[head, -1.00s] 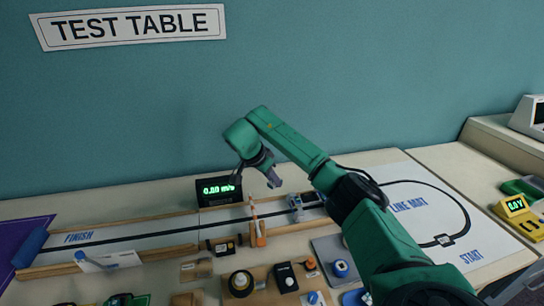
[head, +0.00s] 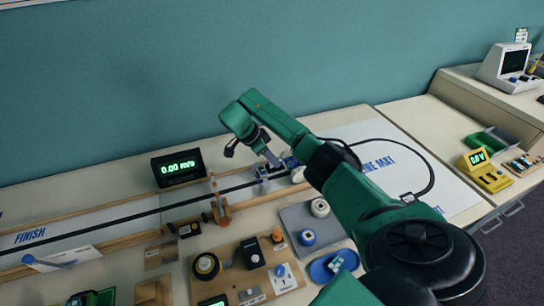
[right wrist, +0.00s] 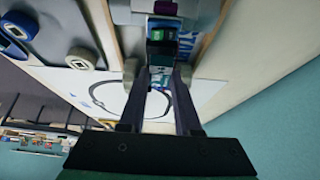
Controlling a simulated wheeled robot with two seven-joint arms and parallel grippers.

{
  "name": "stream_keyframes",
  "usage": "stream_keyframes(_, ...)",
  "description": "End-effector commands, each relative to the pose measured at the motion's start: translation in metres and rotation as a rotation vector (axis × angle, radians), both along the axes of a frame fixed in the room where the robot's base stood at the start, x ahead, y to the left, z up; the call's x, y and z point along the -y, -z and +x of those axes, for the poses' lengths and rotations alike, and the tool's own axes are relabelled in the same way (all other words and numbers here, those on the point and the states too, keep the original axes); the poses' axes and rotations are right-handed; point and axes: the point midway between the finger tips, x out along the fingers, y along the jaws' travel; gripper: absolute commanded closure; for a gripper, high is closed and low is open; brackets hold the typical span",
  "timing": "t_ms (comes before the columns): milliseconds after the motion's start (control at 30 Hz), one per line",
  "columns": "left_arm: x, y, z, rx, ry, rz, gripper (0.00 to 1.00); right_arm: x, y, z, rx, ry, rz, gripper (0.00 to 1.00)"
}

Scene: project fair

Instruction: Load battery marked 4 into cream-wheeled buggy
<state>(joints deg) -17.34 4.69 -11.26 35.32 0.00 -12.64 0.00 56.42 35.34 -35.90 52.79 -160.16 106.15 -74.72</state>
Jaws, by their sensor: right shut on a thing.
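My right gripper (head: 269,156) is over the test track at a small buggy (head: 263,172). In the right wrist view the fingers (right wrist: 162,68) are shut on a small block, apparently a battery (right wrist: 161,50), with a green face at its far end. No number on it can be read. Cream wheel-like parts (right wrist: 130,69) of the buggy flank the fingertips. The battery is at the buggy, but I cannot tell whether it is seated or held just above. My left gripper is not in view.
A wooden gate (head: 221,203) stands over the track left of the buggy. A speed display (head: 178,167) stands behind it. A grey tray (head: 312,232) with round items and a blue dish (head: 322,270) are nearer me. The line mat (head: 440,178) lies right.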

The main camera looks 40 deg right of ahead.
Motion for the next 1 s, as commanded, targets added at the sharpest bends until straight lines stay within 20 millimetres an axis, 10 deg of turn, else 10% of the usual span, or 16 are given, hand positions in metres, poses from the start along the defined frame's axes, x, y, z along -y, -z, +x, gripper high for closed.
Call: stream_keyframes(1000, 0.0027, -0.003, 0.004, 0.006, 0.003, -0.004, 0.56, -0.0008, 0.0008, -0.0002, 0.001, 0.001, 0.001, 1.0)
